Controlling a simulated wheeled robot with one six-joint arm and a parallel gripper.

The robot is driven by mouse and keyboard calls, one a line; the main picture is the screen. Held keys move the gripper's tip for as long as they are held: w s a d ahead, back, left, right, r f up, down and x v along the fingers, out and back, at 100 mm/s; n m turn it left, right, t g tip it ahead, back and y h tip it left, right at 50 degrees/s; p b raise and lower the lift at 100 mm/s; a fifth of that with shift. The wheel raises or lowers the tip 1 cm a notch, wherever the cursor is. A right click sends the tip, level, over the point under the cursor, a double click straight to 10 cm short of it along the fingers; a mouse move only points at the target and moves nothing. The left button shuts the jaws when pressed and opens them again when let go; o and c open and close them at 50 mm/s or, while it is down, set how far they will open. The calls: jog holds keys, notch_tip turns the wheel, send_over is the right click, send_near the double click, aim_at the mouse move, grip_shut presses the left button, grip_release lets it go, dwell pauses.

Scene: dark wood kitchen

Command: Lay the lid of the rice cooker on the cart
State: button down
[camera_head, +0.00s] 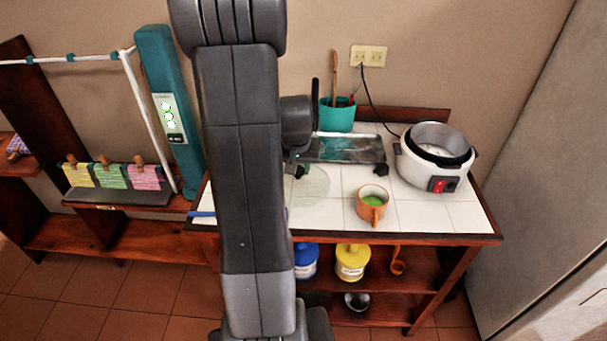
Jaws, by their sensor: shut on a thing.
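The rice cooker (420,176) stands open at the right end of the cart's white tiled top (429,216). It is white with a red switch, and its grey inner pot shows. A pale, see-through round lid (313,186) shows at the left of the cart top, partly hidden behind my arm. My gripper (299,170) is at the lid's upper edge, shut on it. The fingertips are small and dark, so the exact hold is unclear. I cannot tell whether the lid touches the tiles.
An orange cup (372,207) with green contents stands right of the lid. A dark flat appliance (347,150) and a teal utensil pot (337,115) are behind. Clear tiles lie in front of the cooker. A fridge-like grey panel (535,170) borders the right.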

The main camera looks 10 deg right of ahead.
aim_at(298, 176)
jog(key=shift+s+f, duration=0.1)
jog(key=shift+f, duration=2.1)
jog(key=c, duration=1)
grip_release()
jog(key=v, duration=1.2)
